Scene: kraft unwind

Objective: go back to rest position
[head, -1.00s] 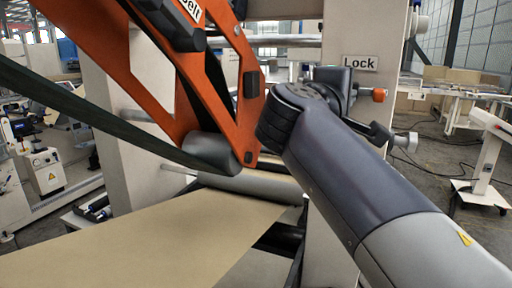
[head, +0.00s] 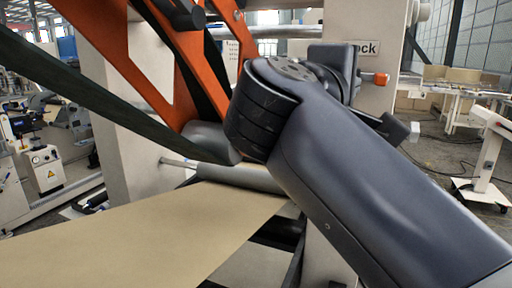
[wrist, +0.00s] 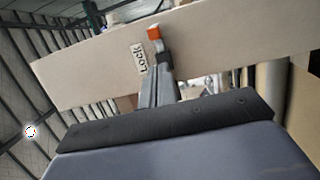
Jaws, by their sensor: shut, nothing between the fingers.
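In the wrist view my gripper (wrist: 162,70) shows as narrow grey fingers close together, shut and empty. They point toward an orange-tipped lock knob (wrist: 153,33) beside the "Lock" label (wrist: 141,60). I cannot tell whether the fingertips touch the knob. In the head view my arm (head: 370,170) reaches up from the lower right, bent at its dark joint in front of the machine post.
An orange machine arm (head: 125,50) with a dark belt and grey roller (head: 210,140) is close on the left. Kraft paper (head: 140,235) runs below it.

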